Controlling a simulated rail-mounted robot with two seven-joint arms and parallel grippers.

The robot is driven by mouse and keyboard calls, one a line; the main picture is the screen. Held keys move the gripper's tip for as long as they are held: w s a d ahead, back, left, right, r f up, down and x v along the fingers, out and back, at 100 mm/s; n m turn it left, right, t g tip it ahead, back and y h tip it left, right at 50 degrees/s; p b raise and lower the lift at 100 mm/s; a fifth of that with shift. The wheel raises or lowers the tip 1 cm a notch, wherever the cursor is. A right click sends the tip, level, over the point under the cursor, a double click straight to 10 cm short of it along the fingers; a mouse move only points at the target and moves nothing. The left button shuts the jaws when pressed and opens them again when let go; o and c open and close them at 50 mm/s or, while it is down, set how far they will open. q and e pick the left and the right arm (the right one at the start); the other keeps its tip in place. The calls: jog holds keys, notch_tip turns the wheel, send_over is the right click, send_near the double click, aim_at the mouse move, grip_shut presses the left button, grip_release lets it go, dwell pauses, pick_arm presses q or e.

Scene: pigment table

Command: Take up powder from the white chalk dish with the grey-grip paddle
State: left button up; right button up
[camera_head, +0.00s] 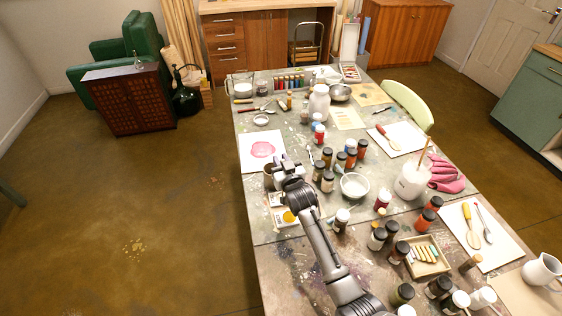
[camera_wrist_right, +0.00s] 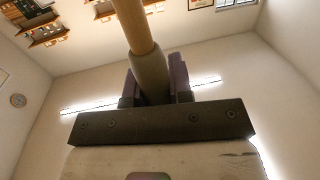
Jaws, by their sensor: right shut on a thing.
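My right gripper (camera_head: 284,170) is over the left edge of the table in the head view. In the right wrist view its jaws (camera_wrist_right: 155,88) are shut on the grey grip of a paddle (camera_wrist_right: 150,75). A pale wooden shaft runs up from the grip, out of the frame. The paddle's far end is hidden in both views. A white bowl (camera_head: 355,186) stands to the right of the gripper, apart from it. A small white dish (camera_head: 261,120) is farther back. I cannot tell which of these holds the chalk. My left gripper is not in view.
A brown pot (camera_head: 269,181) is close beside the gripper. A sheet with a pink patch (camera_head: 262,149) lies behind it, and a yellow pigment dish (camera_head: 289,216) in front. Dark-capped jars (camera_head: 327,181) stand between the gripper and white bowl. A white jar with sticks (camera_head: 411,182) is farther right.

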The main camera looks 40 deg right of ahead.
jog(key=shift+f, duration=0.1)
dwell(0.3)
jog(key=shift+f+b, duration=0.3)
jog(key=shift+f, duration=0.15)
dwell(0.3)
dwell(0.6)
jog(key=shift+f, duration=0.1)
dwell(0.8)
jog(key=shift+p, duration=0.3)
jog(key=shift+r+p, duration=0.75)
jog(key=shift+r, duration=0.1)
notch_tip(320, 180, up, 6)
jog(key=p, duration=0.5)
jog(key=shift+f, duration=0.25)
